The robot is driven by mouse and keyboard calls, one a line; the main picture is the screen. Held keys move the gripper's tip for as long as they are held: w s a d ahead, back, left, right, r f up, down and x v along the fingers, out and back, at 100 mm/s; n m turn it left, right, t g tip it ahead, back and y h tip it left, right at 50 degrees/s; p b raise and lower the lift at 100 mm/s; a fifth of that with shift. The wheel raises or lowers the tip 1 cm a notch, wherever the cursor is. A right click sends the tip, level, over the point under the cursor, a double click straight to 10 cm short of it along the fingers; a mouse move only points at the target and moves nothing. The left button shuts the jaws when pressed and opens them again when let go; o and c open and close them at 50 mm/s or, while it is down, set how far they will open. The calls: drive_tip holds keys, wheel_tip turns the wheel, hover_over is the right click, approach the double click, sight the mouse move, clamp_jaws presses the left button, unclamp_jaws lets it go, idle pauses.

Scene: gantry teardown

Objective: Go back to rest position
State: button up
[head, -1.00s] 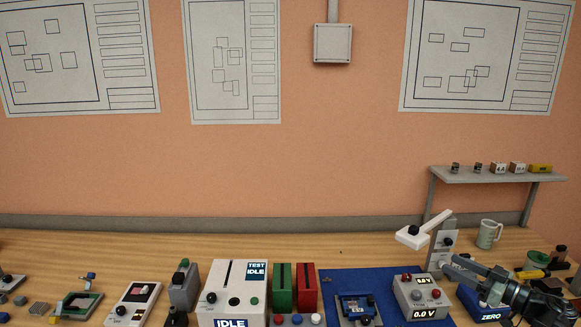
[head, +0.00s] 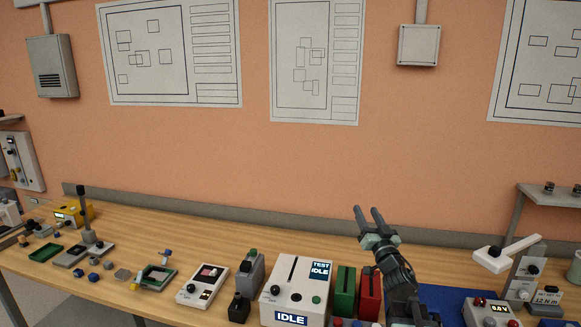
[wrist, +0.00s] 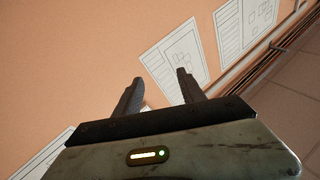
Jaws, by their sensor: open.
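My gripper (head: 370,214) is raised above the bench in the head view, in front of the orange wall. Its two dark fingers point up and stand apart with nothing between them. In the wrist view my gripper (wrist: 158,85) is also open and empty, facing the wall and its drawings. My arm rises in front of the blue mat (head: 445,303) and hides part of it. The fingers touch nothing that I can see.
The wooden bench (head: 200,230) carries a white IDLE box (head: 297,292), green (head: 344,290) and red (head: 369,292) blocks, a handheld device (head: 202,285) and small parts. A lever press (head: 507,258) and a shelf (head: 550,195) stand right.

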drive_tip(key=s+a+f+m+g+h, duration=0.1)
drive_tip(key=s+f+g+h, duration=0.1)
drive_tip(key=f+g, duration=0.35)
drive_tip(key=s+a+f+m+g+h, duration=0.1)
drive_tip(key=s+f+m+g+h, duration=0.1)
drive_tip(key=f, duration=0.7)
drive_tip(key=s+a+f+m+g+h, duration=0.1)
drive_tip(key=s+a+f+g, duration=0.2)
drive_tip(key=f, duration=0.5)
drive_tip(key=s+a+f+n+g, duration=0.1)
drive_tip(key=s+f+g, duration=0.1)
drive_tip(key=s, duration=0.4)
drive_tip(key=s+a+f+n+g+y, duration=0.1)
drive_tip(key=s+f+n+g, duration=0.1)
drive_tip(key=s+g, duration=0.3)
drive_tip(key=s+a+f+n+g+y, duration=0.1)
drive_tip(key=s+f+n+g, duration=0.1)
drive_tip(key=s, duration=0.4)
wheel_tip(320, 180, down, 2)
drive_tip(key=shift+s+f+g, duration=0.1)
drive_tip(key=shift+s+g, duration=0.2)
drive_tip(key=shift+g, duration=0.45)
drive_tip(key=shift+d, duration=0.1)
drive_tip(key=shift+d, duration=0.1)
